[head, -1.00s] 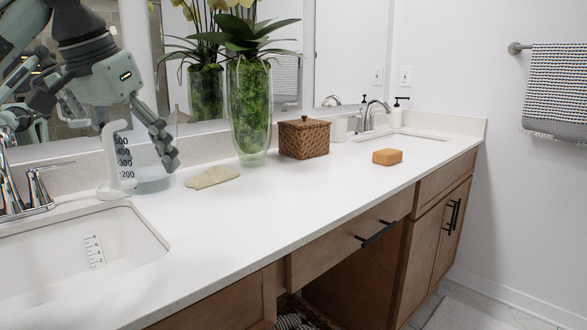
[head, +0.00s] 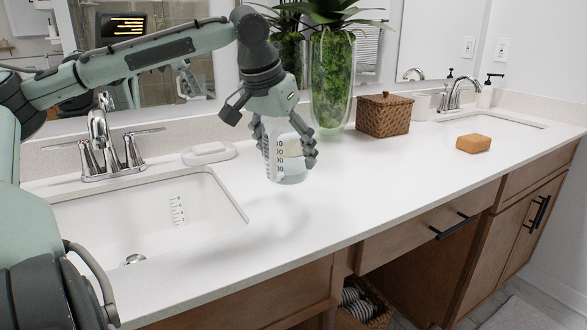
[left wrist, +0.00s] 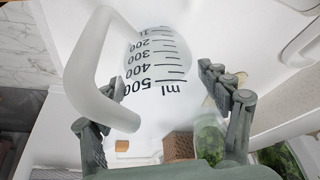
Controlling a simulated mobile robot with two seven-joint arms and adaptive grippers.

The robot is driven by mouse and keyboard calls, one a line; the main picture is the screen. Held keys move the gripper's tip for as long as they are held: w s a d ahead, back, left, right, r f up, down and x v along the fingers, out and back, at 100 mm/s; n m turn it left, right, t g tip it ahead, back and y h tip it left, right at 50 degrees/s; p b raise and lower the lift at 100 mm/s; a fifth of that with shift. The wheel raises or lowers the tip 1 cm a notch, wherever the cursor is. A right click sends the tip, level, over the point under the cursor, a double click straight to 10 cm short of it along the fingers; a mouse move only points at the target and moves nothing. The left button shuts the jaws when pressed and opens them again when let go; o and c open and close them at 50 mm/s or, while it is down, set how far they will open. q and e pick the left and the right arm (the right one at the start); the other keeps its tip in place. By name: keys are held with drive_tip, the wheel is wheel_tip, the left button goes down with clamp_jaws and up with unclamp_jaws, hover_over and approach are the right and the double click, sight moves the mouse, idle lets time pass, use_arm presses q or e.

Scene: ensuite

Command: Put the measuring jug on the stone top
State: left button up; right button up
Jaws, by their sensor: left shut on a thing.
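The clear measuring jug (head: 285,168) has black volume marks and a whitish handle. It hangs over the pale stone top (head: 330,205), with a faint shadow on the surface below and to its left. My left gripper (head: 287,146) is shut on the jug, its fingers on both sides of the body. In the left wrist view the jug (left wrist: 160,75) fills the middle between the fingers, its handle (left wrist: 82,65) at the left. My right gripper is out of view.
A left sink (head: 140,225) with a faucet (head: 105,150) and a white soap dish (head: 208,153) lie left. A glass vase (head: 332,85), a wicker box (head: 384,115) and an orange sponge (head: 473,143) stand right. The front middle of the top is clear.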

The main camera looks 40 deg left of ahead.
sight(292, 172)
use_arm(q)
drive_tip(key=shift+w+d+f, duration=0.15)
drive_tip(key=shift+w+f, duration=0.2)
drive_tip(key=shift+w, duration=0.3)
drive_tip(key=shift+f, duration=2)
drive_tip(key=shift+f, duration=0.15)
drive_tip(key=o, duration=1.3)
drive_tip(key=v, duration=1.2)
drive_tip(key=shift+d, duration=0.1)
